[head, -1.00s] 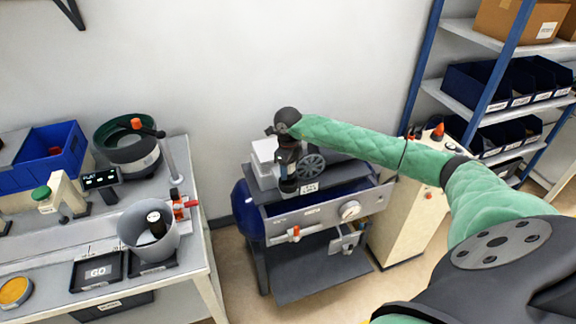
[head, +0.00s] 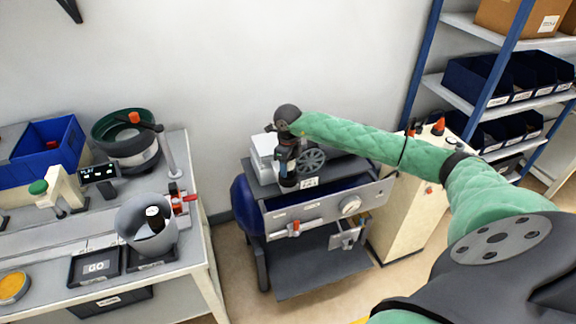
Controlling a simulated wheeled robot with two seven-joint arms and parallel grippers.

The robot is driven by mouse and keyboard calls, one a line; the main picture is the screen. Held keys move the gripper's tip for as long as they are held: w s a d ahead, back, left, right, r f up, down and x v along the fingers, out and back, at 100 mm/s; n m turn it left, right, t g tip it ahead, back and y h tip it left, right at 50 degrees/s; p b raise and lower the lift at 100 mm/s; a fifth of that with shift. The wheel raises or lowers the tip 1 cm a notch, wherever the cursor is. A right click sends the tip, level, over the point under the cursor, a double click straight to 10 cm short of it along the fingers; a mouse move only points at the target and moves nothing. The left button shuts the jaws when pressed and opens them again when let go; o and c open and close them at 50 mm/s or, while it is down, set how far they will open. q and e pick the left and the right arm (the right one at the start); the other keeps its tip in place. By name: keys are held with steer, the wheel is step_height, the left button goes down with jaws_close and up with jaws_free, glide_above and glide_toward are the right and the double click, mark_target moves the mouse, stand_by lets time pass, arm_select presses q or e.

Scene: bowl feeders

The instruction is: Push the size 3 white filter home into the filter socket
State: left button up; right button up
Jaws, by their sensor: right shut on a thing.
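My right gripper (head: 288,182) points down over the top left of the grey machine (head: 327,206), with its arm coming in from the right. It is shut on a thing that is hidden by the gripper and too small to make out. I cannot pick out the size 3 white filter or the filter socket; the gripper and wrist cover that spot. A white boxy part (head: 263,153) stands on the machine just behind and left of the gripper. A dark spoked wheel (head: 311,160) is close on the gripper's right. My left gripper is not in view.
The machine's front has a dial (head: 349,205) and a red-handled valve (head: 296,228). A blue tank (head: 243,206) is at its left. A bench with a grey bowl (head: 133,225) stands left; a cream cabinet (head: 405,205) and shelving (head: 470,90) stand right.

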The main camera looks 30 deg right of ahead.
steer(key=shift+b, duration=0.35)
stand_by(0.7)
steer(key=shift+f+b, duration=0.2)
steer(key=shift+b, duration=0.55)
stand_by(0.9)
steer(key=shift+f+b, duration=0.6)
steer(key=shift+f, duration=0.05)
stand_by(0.7)
